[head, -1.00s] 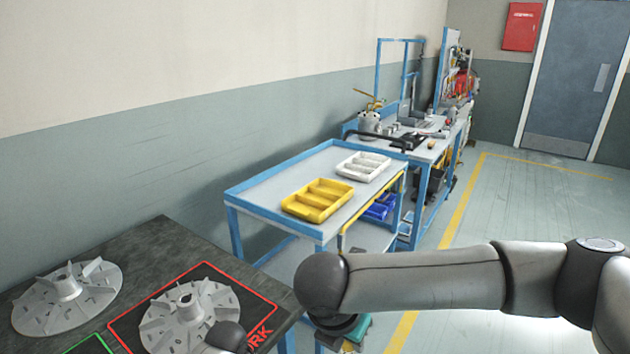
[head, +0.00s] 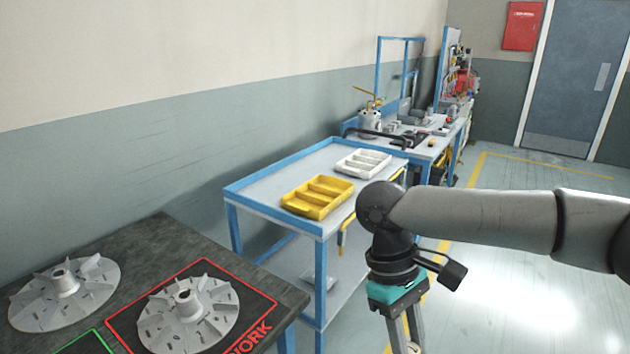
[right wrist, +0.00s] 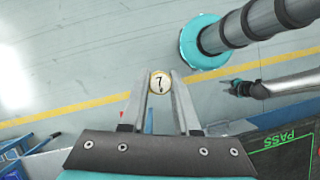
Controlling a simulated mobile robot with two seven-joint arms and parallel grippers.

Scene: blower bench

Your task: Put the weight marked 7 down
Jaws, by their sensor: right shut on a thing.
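The weight marked 7 (right wrist: 160,82) shows its round pale face with a dark 7 and a brass-coloured rim in the right wrist view. My right gripper (right wrist: 158,80) is shut on it, with one finger on each side. The weight is held over the floor in that view. In the head view my right gripper (head: 405,338) hangs fingers down to the right of the dark bench, partly cut off by the lower edge. What appears to be my left gripper (right wrist: 235,88) is small at the right of the wrist view; its jaws cannot be made out.
The dark bench (head: 150,240) holds two grey finned impellers (head: 65,290) (head: 188,312), one on the red-bordered WORK mat (head: 262,305). A green-bordered PASS mat (right wrist: 262,160) lies beside it. A blue-framed table (head: 245,195) holds a yellow tray (head: 318,212) and a white tray (head: 378,172).

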